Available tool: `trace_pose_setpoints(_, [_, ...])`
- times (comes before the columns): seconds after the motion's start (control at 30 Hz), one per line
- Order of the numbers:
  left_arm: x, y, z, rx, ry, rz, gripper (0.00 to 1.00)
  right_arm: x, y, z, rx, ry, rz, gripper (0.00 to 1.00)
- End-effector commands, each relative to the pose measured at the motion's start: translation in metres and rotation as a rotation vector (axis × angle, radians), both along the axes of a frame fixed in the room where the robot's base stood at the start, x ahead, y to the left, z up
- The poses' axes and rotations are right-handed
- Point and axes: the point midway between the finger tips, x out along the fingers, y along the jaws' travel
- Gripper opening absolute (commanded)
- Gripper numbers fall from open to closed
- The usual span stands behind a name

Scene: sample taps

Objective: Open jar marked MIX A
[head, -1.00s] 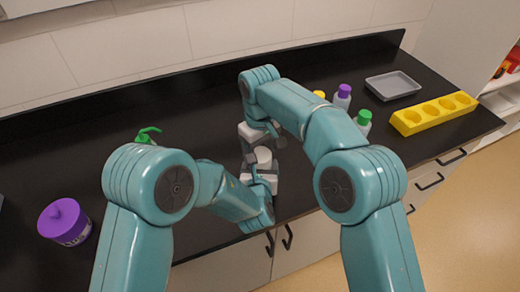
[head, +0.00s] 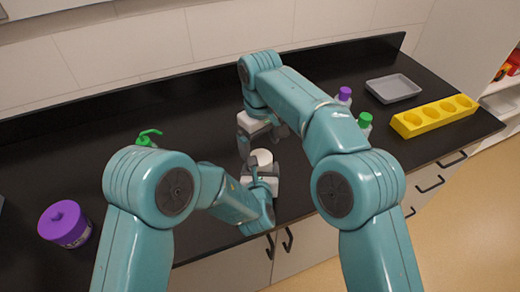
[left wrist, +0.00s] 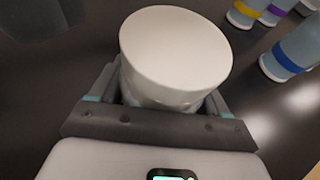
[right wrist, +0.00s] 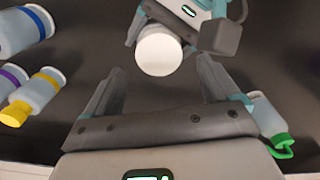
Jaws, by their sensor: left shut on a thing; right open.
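A small white jar (left wrist: 175,50) with a smooth, flat white top is held upright between the fingers of my left gripper (left wrist: 160,95). It also shows in the head view (head: 262,157) and in the right wrist view (right wrist: 158,52). No marking on it is visible from these views, so I cannot tell whether it reads MIX A. My right gripper (head: 262,141) is open and empty, just behind and above the jar. In the right wrist view its fingers are spread apart, with the jar beyond the gap between them.
Purple-capped (head: 345,94) and green-capped (head: 364,120) bottles, a grey tray (head: 393,88) and a yellow rack (head: 434,116) are at the right. The counter's front edge is close.

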Motion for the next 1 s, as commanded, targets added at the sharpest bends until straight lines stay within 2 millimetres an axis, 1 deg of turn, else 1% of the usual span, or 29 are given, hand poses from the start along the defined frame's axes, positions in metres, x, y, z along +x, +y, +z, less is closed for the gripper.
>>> trace_pose_setpoints(0.07, [0.0,0.0,-0.001,0.0,0.001,0.0,0.0,0.0,0.0,0.004,0.0,0.0,0.0,0.9])
trace_pose_setpoints(0.17, [0.0,0.0,-0.001,0.0,0.001,0.0,0.0,0.0,0.0,0.005,-0.001,0.002,-0.029,0.9])
trace_pose_setpoints(0.27, [0.0,0.0,0.0,0.0,0.001,0.0,0.0,-0.002,-0.001,0.005,-0.004,0.008,-0.145,0.9])
trace_pose_setpoints(0.37, [0.0,0.0,0.0,0.0,0.001,0.0,0.0,-0.003,-0.003,0.009,-0.011,0.015,-0.353,0.9])
trace_pose_setpoints(0.5, [0.0,0.0,0.0,0.0,0.001,0.0,0.0,-0.003,-0.006,0.018,-0.017,0.017,-0.678,0.9])
trace_pose_setpoints(0.6, [0.0,0.0,0.0,0.0,0.001,0.0,0.0,-0.003,-0.006,0.024,-0.018,0.014,-0.876,0.9])
trace_pose_setpoints(0.7, [0.0,0.0,0.0,0.0,0.001,0.0,0.0,-0.003,-0.006,0.03,-0.016,0.011,-1.018,0.9])
trace_pose_setpoints(0.8, [0.0,0.0,0.0,0.0,0.001,0.0,0.0,-0.002,-0.005,0.035,-0.01,0.007,-1.097,0.9])
trace_pose_setpoints(0.87, [0.0,0.0,-0.001,0.0,0.001,0.0,0.0,-0.001,-0.004,0.035,-0.002,0.002,-1.101,0.9])
trace_pose_setpoints(1.0, [0.0,0.0,0.0,0.0,0.001,0.0,0.0,-0.002,-0.003,0.018,-0.006,0.003,-1.096,0.9])
